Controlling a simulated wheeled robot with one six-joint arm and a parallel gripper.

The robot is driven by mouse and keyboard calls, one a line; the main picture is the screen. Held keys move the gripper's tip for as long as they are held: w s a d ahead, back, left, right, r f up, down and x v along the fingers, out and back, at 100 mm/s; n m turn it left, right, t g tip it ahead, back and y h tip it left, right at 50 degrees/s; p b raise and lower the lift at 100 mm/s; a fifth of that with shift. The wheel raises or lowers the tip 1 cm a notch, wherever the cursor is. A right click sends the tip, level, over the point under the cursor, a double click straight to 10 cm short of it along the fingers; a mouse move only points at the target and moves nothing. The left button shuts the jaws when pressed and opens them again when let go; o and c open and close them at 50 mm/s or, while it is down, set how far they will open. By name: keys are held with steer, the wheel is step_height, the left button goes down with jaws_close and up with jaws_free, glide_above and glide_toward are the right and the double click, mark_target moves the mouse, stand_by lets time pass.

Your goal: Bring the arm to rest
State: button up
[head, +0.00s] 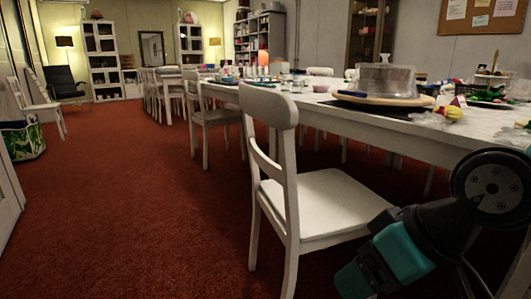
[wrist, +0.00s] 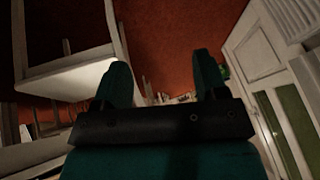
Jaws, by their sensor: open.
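My arm reaches in at the lower right of the head view, with its dark joint and teal links bent low beside a white chair (head: 318,205). The gripper's fingertips cannot be made out in the head view. In the wrist view my gripper (wrist: 165,82) shows two teal fingers standing apart with nothing between them. It is open and empty. Red floor lies beyond the fingers. The same view shows white chair parts (wrist: 75,85) left of the fingers, apart from them as far as I can tell.
A long white table (head: 400,112) runs along the right, bearing a cake turntable with a clear dome (head: 385,78) and many small items. More white chairs (head: 218,118) line it. Red carpet (head: 130,190) is clear at the left. A white panelled door (wrist: 270,70) stands right in the wrist view.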

steer(key=s+d+r+n+g+h+p, duration=0.1)
steer(key=s+d+r+g+p, duration=0.15)
steer(key=s+r+p, duration=0.55)
step_height(320, 180, up, 36)
steer(key=w+p, duration=0.1)
steer(key=p, duration=3.2)
steer(key=shift+w+a+f+g, duration=0.2)
steer(key=shift+w+a+g, duration=0.05)
steer(key=shift+a+g, duration=0.2)
